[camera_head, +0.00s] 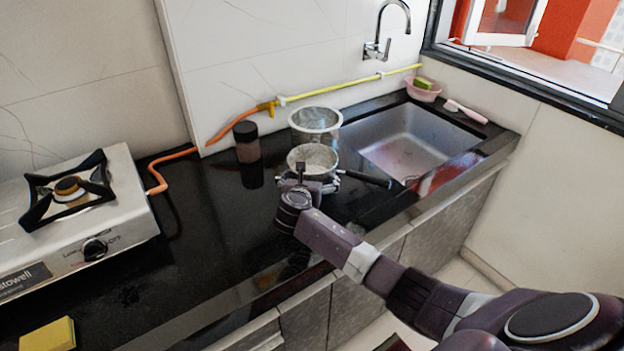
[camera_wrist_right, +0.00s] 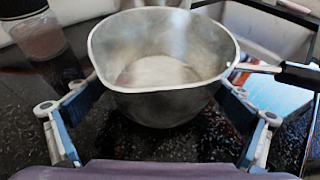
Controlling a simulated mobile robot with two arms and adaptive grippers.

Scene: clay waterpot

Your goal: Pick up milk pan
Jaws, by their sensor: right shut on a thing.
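The milk pan (camera_head: 312,157) is a small metal pan with a black handle (camera_head: 368,178) pointing right. It is over the dark counter, left of the sink. In the right wrist view the pan (camera_wrist_right: 160,75) fills the middle, upright and empty, with its handle to the right. My right gripper (camera_head: 308,184) reaches it from the front. Its fingers (camera_wrist_right: 160,112) are on both sides of the pan body, shut on it. I cannot tell whether the pan's bottom touches the counter, since my gripper hides it. My left gripper is not in view.
A larger metal vessel (camera_head: 315,121) stands close behind the pan. A dark-lidded jar (camera_head: 247,142) is to its left. The sink (camera_head: 415,140) lies right, a gas stove (camera_head: 75,220) far left, and a yellow sponge (camera_head: 48,336) front left.

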